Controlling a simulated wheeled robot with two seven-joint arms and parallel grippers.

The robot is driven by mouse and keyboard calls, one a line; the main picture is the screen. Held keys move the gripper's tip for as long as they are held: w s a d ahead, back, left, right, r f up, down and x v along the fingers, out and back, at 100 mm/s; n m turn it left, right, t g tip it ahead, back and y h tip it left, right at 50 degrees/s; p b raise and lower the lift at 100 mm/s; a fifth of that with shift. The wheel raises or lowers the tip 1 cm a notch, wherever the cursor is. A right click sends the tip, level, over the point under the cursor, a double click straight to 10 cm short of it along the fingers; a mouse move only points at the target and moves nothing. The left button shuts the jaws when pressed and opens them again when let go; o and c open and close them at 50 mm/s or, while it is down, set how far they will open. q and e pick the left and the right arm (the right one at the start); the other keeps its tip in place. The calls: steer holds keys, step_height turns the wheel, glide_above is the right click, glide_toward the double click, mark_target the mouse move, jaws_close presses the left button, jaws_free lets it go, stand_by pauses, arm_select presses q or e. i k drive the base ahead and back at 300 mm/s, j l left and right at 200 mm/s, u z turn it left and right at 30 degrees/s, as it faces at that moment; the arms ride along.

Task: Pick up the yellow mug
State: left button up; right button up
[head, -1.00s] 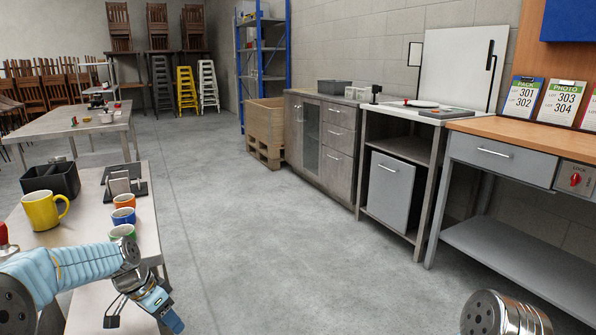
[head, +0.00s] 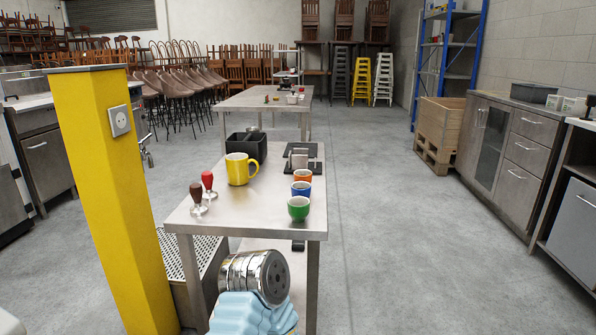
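The yellow mug (head: 238,170) stands upright on the near steel table (head: 240,215), with its handle to the right. It is left of the table's middle, just in front of a black divided bin (head: 247,146). Neither of my grippers shows. Only a silver and light blue part of one of my arms is in view at the bottom, in front of the table's near edge and well short of the mug. Nothing touches the mug.
Two tampers, one with a red handle (head: 208,181) and one brown (head: 196,193), stand left of the mug. Orange (head: 302,176), blue (head: 301,189) and green (head: 298,208) cups stand right. A yellow pillar (head: 115,190) rises at the left. Floor on the right is clear.

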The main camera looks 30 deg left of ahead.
mark_target(237, 164)
steer(key=j+u, duration=0.2)
steer(key=u, duration=1.15)
